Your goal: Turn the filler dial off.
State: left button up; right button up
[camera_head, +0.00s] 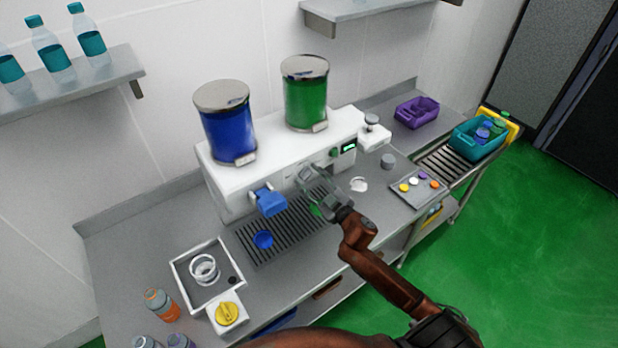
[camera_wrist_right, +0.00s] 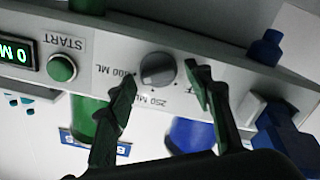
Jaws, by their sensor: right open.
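The filler (camera_head: 225,185) is a white box with a blue and a green tank on top. Its dial is a round grey knob (camera_wrist_right: 157,70) on the front panel in the right wrist view, among the labels "250 ML", another "ML" mark and one ending in "F" that a finger partly covers. I cannot tell which mark it points to. My right gripper (camera_head: 312,182) is at the filler's front, hiding the dial in the head view. In the wrist view its open fingers (camera_wrist_right: 160,76) appear on either side of the dial; contact is unclear. My left gripper is out of view.
A green START button (camera_wrist_right: 62,68) and lit display (camera_wrist_right: 14,53) are beside the dial. A blue spout (camera_head: 268,201) juts out to the left. A blue cup (camera_head: 263,240) stands on the drip grate (camera_head: 285,232). A tray of coloured caps (camera_head: 417,187) lies to the right.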

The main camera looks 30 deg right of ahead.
jog(key=shift+c, duration=0.6)
jog(key=c, duration=1)
jog(key=shift+n, duration=0.5)
jog(key=shift+c, duration=0.2)
jog(key=n, duration=0.3)
jog(key=shift+n, duration=0.4)
jog(key=n, duration=0.5)
jog(key=shift+a+f, duration=0.1)
jog(key=shift+f, duration=0.05)
jog(key=n, duration=0.7)
jog(key=shift+f+n, duration=0.15)
jog(key=shift+n, duration=0.25)
jog(key=n, duration=0.6)
jog(key=shift+f, duration=0.1)
jog(key=shift+n, duration=0.3)
